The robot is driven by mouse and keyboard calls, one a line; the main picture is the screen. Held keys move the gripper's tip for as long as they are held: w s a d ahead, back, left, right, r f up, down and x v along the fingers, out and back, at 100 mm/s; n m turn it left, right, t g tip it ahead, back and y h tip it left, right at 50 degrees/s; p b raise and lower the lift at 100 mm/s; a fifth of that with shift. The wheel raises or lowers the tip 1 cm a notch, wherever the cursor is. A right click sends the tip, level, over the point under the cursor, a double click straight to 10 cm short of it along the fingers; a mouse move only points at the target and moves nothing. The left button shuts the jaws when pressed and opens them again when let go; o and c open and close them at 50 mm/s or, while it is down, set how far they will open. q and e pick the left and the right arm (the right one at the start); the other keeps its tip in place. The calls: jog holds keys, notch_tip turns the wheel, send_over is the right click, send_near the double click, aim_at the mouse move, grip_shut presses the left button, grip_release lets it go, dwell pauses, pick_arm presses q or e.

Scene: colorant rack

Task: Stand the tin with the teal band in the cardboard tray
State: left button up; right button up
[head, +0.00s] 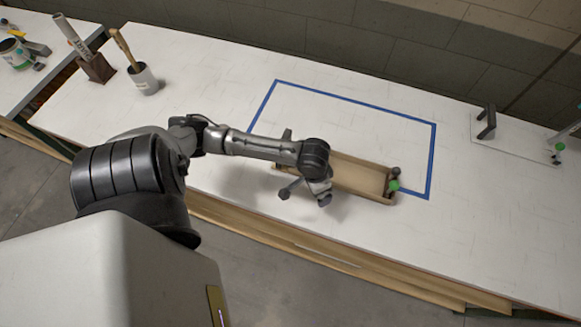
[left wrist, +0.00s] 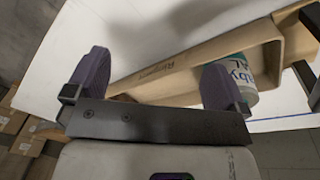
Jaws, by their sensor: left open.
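The cardboard tray (head: 358,173) lies along the front edge of the blue-taped rectangle, partly hidden by my left arm. Its printed long wall (left wrist: 165,72) also shows in the left wrist view. A tin (left wrist: 238,74) with a white label, blue letters and some teal-green shows near the tray's end there, partly behind the right-hand finger. I cannot tell whether it stands inside the tray or just in front of it, and its full band is hidden. My right gripper is not in view.
Small green and dark round things (head: 394,185) sit at the tray's right end. The taped rectangle (head: 350,115) is bare behind the tray. A brush pot (head: 145,79) and a brown block (head: 96,68) stand at the left; a black-handled tool (head: 487,122) is at the right.

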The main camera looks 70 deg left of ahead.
pick_arm(q)
jog(key=s+d, duration=0.1)
jog(key=d, duration=0.1)
jog(key=s+d+m, duration=0.1)
jog(key=s+d, duration=0.1)
jog(key=d, duration=0.1)
jog(key=s+d+f+m+t, duration=0.1)
jog(key=s+d, duration=0.1)
jog(key=shift+d+h, duration=0.2)
jog(key=shift+h, duration=0.2)
jog(key=s+d+r+m+t+y, duration=0.1)
jog(key=s+d+r, duration=0.1)
jog(key=s, duration=0.5)
jog(key=shift+d+r+t, duration=0.2)
jog(key=shift+r+t, duration=0.05)
jog(key=shift+t, duration=0.05)
jog(key=shift+s+a, duration=0.1)
jog(key=shift+s, duration=0.05)
